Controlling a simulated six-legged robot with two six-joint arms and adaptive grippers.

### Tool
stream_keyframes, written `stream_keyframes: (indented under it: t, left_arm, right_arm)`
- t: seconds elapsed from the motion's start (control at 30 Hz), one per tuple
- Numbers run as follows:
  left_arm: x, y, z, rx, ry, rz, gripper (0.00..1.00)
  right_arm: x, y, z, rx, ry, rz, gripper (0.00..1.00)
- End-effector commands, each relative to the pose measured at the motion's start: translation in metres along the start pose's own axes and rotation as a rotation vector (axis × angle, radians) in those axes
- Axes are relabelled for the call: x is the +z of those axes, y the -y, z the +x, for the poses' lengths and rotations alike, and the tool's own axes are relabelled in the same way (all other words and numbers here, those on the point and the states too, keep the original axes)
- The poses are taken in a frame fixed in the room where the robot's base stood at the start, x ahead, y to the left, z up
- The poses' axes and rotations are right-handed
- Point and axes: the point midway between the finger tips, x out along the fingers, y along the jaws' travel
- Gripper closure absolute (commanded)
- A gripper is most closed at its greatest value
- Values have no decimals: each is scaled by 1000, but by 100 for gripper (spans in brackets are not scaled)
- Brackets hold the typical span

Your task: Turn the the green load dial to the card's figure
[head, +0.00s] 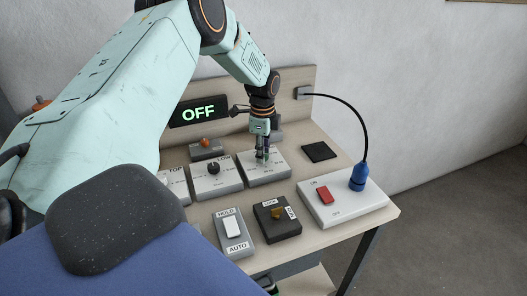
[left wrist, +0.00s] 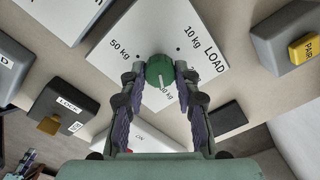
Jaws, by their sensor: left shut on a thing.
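The green load dial (left wrist: 159,70) sits on a white plate (left wrist: 187,35) marked LOAD, 10 kg and 50 kg. A third kg label below the dial in the left wrist view is partly hidden. The dial's white pointer mark points down in that view, towards this third label. My left gripper (left wrist: 159,77) is shut on the dial, one finger on each side. In the head view my left gripper (head: 262,160) reaches down onto the load box (head: 281,168), and its fingers mostly hide the dial. I cannot make out a card with a figure.
A dial box (head: 212,183) stands left of the load box. In front are a HOLD/AUTO switch (head: 232,228) and a dark LOCK box (head: 277,228). A red rocker switch (head: 325,195) is at right, by a blue plug (head: 358,177) and cable. A display (head: 198,112) reads OFF.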

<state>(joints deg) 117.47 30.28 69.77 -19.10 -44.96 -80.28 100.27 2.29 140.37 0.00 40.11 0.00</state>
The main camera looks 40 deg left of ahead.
Motion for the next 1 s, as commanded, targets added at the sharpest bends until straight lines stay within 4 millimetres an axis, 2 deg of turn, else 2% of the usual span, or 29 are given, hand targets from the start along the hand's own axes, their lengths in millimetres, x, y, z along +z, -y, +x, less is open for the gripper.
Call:
stream_keyframes:
  t: [0.33, 0.37, 0.6, 0.87, 1.0]
  left_arm:
    - [1, 4, -3, -10, 1, 2, 100]
    - [1, 4, -3, -10, 1, 2, 66]
    - [1, 2, -2, -7, 1, 1, 46]
    - [0, 1, -1, -4, 0, 1, 46]
    - [0, 2, -8, -5, 0, 1, 46]
  right_arm:
    - [0, 0, 0, 0, 0, 0, 60]
    - [0, 0, 0, 0, 0, 0, 60]
    - [0, 0, 0, 0, 0, 0, 60]
    - [0, 0, 0, 0, 0, 0, 60]
    - [0, 0, 0, 0, 0, 0, 60]
